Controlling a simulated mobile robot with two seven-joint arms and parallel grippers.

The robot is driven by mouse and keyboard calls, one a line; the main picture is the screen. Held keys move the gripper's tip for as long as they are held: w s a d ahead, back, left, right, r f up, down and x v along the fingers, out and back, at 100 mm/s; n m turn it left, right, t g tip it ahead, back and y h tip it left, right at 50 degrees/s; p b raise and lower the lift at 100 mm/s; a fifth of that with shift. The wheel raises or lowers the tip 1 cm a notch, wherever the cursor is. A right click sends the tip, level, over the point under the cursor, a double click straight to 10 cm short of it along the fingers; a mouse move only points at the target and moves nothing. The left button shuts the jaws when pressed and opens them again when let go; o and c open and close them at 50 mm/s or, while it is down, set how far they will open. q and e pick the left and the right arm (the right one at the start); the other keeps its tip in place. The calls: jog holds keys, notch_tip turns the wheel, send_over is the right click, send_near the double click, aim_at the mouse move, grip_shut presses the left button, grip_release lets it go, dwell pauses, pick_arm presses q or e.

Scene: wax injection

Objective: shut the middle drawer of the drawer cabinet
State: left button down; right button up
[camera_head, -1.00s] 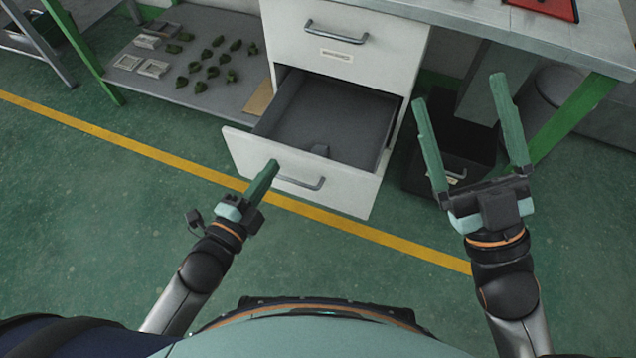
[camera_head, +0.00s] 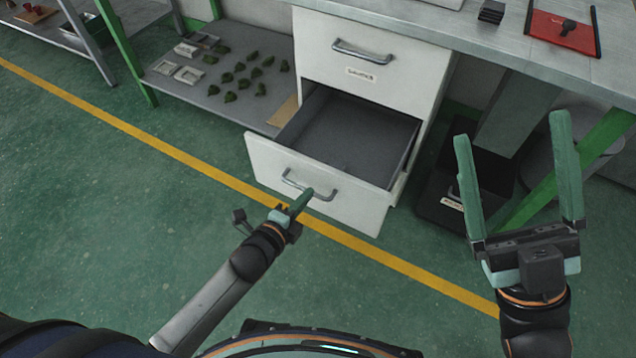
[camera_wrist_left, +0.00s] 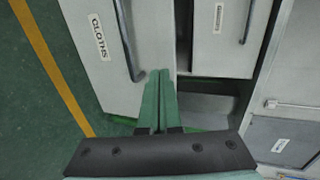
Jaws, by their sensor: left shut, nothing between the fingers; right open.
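The white drawer cabinet (camera_head: 385,75) stands under the bench. One drawer (camera_head: 315,190) is pulled far out, below a closed drawer with a handle and label. Its grey inside looks empty. Its front reads "CLOTHS" in the left wrist view (camera_wrist_left: 97,38). In the left wrist view the fingertips (camera_wrist_left: 159,78) are beside the handle (camera_wrist_left: 126,40); contact cannot be told. My right gripper (camera_head: 512,130) is open and empty, right of the cabinet.
A low shelf (camera_head: 190,95) left of the cabinet holds several green pieces and pale trays. A dark box (camera_head: 440,205) stands on the floor right of the cabinet. A red tray (camera_head: 562,35) lies on the bench. The green floor before the drawer is clear.

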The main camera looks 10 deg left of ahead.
aim_at(325, 173)
pick_arm(q)
jog(key=x, duration=0.1)
jog(key=b+x, duration=0.1)
jog(key=x, duration=0.3)
jog(key=shift+w+r, duration=0.15)
jog(key=shift+r, duration=0.25)
jog(key=shift+w+d, duration=0.2)
jog(key=shift+w, duration=0.2)
pick_arm(e)
jog(key=shift+f, duration=1.05)
